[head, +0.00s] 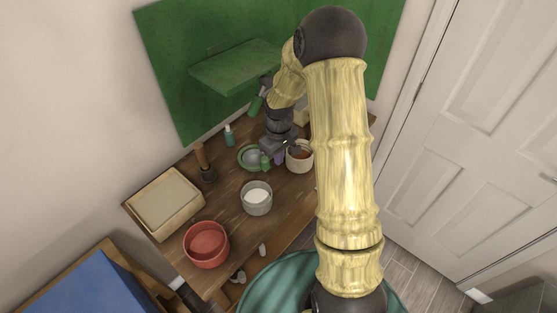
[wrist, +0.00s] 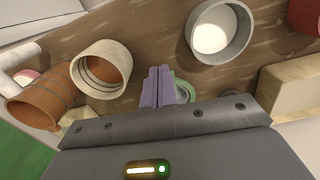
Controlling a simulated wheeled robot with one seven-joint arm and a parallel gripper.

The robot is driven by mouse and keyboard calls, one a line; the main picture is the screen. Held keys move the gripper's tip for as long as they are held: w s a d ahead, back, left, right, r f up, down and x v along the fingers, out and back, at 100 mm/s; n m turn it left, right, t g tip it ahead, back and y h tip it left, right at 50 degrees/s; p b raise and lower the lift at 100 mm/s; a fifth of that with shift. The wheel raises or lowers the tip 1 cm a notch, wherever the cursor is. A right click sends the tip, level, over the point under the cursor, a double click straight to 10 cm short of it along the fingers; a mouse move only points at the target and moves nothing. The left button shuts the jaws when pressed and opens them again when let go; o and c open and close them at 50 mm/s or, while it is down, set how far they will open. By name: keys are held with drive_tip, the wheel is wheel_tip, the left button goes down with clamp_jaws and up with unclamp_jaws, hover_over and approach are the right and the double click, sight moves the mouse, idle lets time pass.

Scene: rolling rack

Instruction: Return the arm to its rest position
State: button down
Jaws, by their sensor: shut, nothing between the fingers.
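My arm reaches forward from the bottom of the head view over the wooden table, bent down at the far end. My gripper (head: 279,157) hangs low above the back of the table, beside a cream pot (head: 300,163) and a green plate (head: 241,160). In the wrist view its purple fingers (wrist: 158,84) are together with nothing between them. The cream pot (wrist: 100,68) is left of the fingers there, and part of the green plate (wrist: 184,90) shows just right of them. The arm hides part of the table's right side.
On the table (head: 225,210) are a grey bowl (head: 257,203) with white contents, a red bowl (head: 206,250), a light tray (head: 160,222), a brown object (head: 204,160) and a small bottle (head: 229,136). A green panel (head: 170,60) with a shelf (head: 235,70) stands behind. A white door (head: 490,120) is right.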

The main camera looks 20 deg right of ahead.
drive_tip(key=shift+w, duration=0.15)
drive_tip(key=s+a+r+m+t, duration=0.2)
drive_tip(key=s+r+m, duration=0.3)
drive_tip(key=s+r, duration=0.8)
drive_tip(key=s, duration=0.4)
drive_tip(key=shift+a+r+t, duration=0.15)
drive_tip(key=shift+a+t, duration=0.15)
drive_tip(key=shift+a, duration=0.1)
idle(0.4)
